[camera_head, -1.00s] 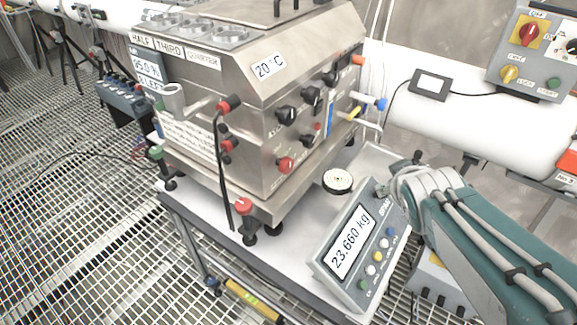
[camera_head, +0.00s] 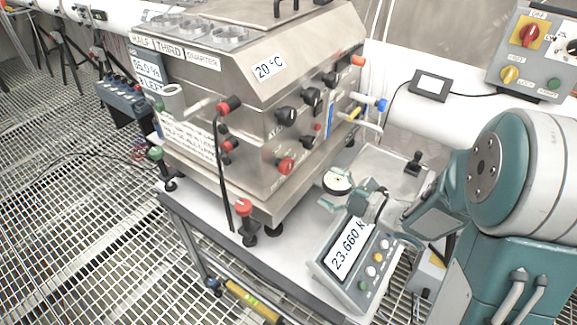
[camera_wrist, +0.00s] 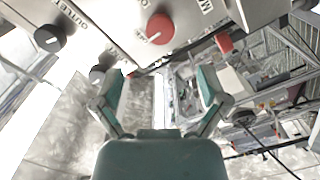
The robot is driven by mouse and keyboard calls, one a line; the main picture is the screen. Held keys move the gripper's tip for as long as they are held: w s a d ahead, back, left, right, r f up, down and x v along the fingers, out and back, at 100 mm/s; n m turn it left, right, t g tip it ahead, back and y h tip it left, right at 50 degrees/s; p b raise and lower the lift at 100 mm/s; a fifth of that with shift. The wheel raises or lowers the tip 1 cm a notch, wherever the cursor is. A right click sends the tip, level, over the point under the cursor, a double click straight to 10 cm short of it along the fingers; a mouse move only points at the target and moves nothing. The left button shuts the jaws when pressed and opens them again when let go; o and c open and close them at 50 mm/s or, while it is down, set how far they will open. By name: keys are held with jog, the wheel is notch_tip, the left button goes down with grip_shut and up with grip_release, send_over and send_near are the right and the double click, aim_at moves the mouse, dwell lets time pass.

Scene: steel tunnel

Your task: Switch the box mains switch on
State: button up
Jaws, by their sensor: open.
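The steel box (camera_head: 255,110) stands on the bench with black and red knobs on its front. A red knob (camera_head: 286,165) sits low on that face. In the wrist view, a red knob with a white pointer mark (camera_wrist: 160,28) lies above the gap between my fingers, beside a label partly cut off that begins with M. I cannot read whether it is on or off.
The scale display (camera_head: 352,250) reads 23.660 kg, partly covered by my arm. Black knobs (camera_wrist: 50,38) are left of the red one. A red part (camera_wrist: 224,42) is to the right. A grey control box (camera_head: 530,55) with a red OFF switch hangs at upper right.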

aim_at(290, 168)
jog(key=x, duration=1.1)
jog(key=shift+s, duration=0.2)
jog(key=c, duration=1.1)
